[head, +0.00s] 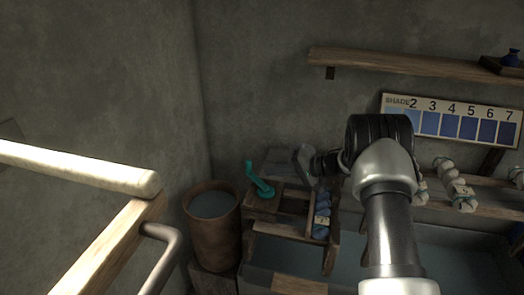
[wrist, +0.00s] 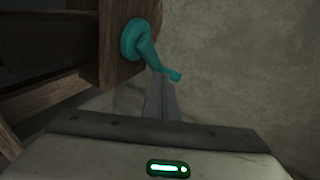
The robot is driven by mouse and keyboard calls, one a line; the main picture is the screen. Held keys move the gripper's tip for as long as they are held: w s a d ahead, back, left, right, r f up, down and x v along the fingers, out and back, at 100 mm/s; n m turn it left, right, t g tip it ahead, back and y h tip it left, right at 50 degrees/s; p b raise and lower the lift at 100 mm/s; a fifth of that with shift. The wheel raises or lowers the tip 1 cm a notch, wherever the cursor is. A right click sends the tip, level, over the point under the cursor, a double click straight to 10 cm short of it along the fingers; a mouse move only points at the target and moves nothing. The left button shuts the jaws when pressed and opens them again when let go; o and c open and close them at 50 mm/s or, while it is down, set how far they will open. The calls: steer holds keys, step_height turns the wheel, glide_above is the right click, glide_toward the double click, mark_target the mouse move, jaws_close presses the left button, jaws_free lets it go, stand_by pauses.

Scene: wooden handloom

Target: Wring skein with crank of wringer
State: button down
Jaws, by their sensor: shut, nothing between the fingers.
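The wringer's crank (head: 260,181) is teal and stands on a wooden block at the left end of the wooden wringer frame (head: 283,228). In the wrist view the crank (wrist: 148,47) shows its round hub against the wood and its arm reaching down to the right. My gripper (head: 304,160) is to the right of the crank in the head view, apart from it. In the wrist view its fingers (wrist: 161,98) are together and empty, just below the crank's handle end. A blue twisted skein (head: 322,213) with a tag lies at the right of the wringer.
A brown barrel (head: 211,222) with liquid stands left of the wringer. A trough (head: 440,262) lies to the right, with tagged skeins (head: 462,196) on a rack behind it. A shade chart (head: 450,121) and a shelf (head: 400,63) are on the wall. Wooden bars are at the near left.

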steer(key=d+r+n+h+p, duration=0.3)
steer(key=r+h+p, duration=0.3)
steer(key=r+p, duration=0.25)
steer(key=shift+n+h, duration=0.3)
steer(key=shift+n, duration=0.1)
steer(key=shift+w+a+f+b, duration=0.2)
steer(key=shift+w+a+f, duration=0.4)
steer(key=shift+a+f, duration=0.7)
steer(key=shift+w+a+f+b, duration=0.2)
steer(key=shift+w+a+f, duration=0.4)
steer(key=shift+a+f, duration=0.7)
steer(key=shift+w+a+f+b, duration=0.2)
steer(key=shift+w+a+f, duration=0.4)
steer(key=shift+a+f, duration=0.7)
